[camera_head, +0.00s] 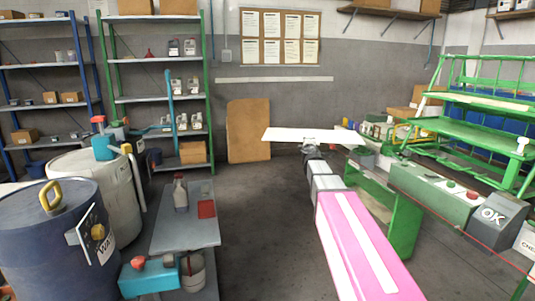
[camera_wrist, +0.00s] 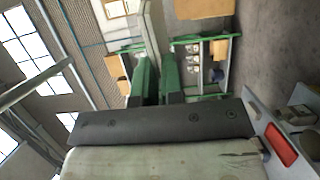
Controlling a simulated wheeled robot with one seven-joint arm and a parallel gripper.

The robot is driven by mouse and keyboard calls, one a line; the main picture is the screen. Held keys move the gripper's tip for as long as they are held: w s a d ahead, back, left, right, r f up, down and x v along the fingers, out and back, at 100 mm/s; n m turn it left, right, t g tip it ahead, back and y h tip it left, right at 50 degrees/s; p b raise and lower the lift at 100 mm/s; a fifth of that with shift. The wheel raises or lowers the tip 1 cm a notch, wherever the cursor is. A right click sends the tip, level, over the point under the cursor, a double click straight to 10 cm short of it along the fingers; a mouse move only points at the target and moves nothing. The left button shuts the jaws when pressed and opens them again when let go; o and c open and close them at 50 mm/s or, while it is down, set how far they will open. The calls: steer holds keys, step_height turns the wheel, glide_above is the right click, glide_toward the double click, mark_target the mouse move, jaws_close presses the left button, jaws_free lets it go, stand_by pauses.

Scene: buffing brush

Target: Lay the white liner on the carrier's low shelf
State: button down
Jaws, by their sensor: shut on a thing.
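The white liner (camera_head: 285,134) is a thin flat panel, held about level in the air near the middle of the head view. My gripper (camera_head: 309,148) is shut on it near its middle, from the near side. In the wrist view the liner shows edge-on (camera_wrist: 153,32) between the green fingers of my gripper (camera_wrist: 155,66). The green carrier (camera_head: 438,91) stands at the right, apart from the liner. Its low shelf (camera_head: 465,137) is a broad green surface and looks bare; its far part is partly hidden by the frame. A pale strip lies on the shelf above.
A machine with an OK sign (camera_head: 493,215) and a grey-green control box (camera_head: 432,190) stand before the carrier. Bottles and boxes crowd its left side. Drums (camera_head: 60,240) and a grey bench (camera_head: 187,232) stand at left. The floor between is clear.

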steer(key=s+r+n+y, duration=0.1)
steer(key=s+r, duration=0.6)
steer(key=r, duration=0.2)
steer(key=shift+s+r+y, duration=0.25)
steer(key=shift+y, duration=0.05)
stand_by(0.4)
